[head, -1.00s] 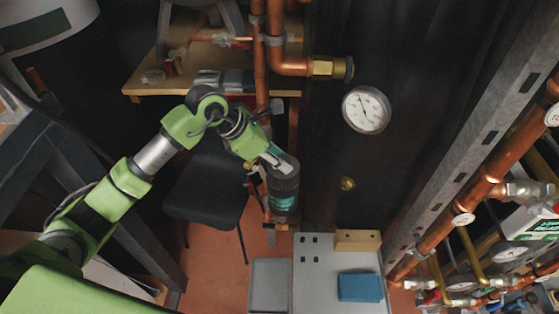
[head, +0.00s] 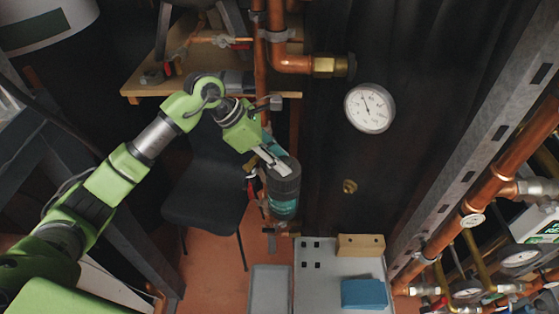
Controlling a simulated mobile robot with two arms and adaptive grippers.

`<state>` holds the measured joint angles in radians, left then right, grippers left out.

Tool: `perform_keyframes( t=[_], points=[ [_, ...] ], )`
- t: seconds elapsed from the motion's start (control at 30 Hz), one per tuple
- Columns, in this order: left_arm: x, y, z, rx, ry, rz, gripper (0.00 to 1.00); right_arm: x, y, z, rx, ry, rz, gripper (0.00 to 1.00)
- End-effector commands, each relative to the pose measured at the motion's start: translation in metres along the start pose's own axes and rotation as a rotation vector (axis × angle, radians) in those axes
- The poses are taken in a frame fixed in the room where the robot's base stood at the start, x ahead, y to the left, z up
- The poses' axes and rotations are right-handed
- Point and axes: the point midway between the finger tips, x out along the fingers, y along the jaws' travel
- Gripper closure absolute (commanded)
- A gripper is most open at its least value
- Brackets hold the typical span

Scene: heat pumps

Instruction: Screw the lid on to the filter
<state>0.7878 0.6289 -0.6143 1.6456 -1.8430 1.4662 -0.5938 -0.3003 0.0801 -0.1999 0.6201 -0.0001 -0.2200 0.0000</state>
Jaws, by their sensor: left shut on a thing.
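The filter (head: 284,206) is a teal, see-through cylinder on the copper pipework in the middle of the head view. The dark grey lid (head: 284,179) sits at its top, in line with it. I cannot tell whether the lid's thread is engaged. My left gripper (head: 272,162) comes in from the upper left and is shut on the lid, with its fingers over the lid's upper side. The gripper partly hides the lid's top. My right gripper is not in view.
A black chair (head: 205,185) stands left of the filter. A wooden bench (head: 150,88) is behind. A pressure gauge (head: 369,108) is to the right. A grey cabinet top (head: 325,262) below holds a wooden block (head: 361,245) and a blue cloth-like item (head: 364,293).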

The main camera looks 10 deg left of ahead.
Motion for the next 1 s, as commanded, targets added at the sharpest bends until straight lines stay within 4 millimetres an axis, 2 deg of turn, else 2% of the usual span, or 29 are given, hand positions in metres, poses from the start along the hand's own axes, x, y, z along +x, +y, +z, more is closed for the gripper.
perform_keyframes(
  t=[0.33, 0.83, 1.0],
  points=[
    [0.001, 0.003, 0.001, 0.137, -0.004, -0.091, 0.98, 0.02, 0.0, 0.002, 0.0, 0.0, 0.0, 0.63],
    [-0.001, 0.003, 0.002, 0.181, -0.005, -0.12, 0.98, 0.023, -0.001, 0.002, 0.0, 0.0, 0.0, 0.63],
    [0.001, 0.005, 0.002, 0.226, -0.003, -0.152, 0.98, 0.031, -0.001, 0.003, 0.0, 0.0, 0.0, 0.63]
  ],
)
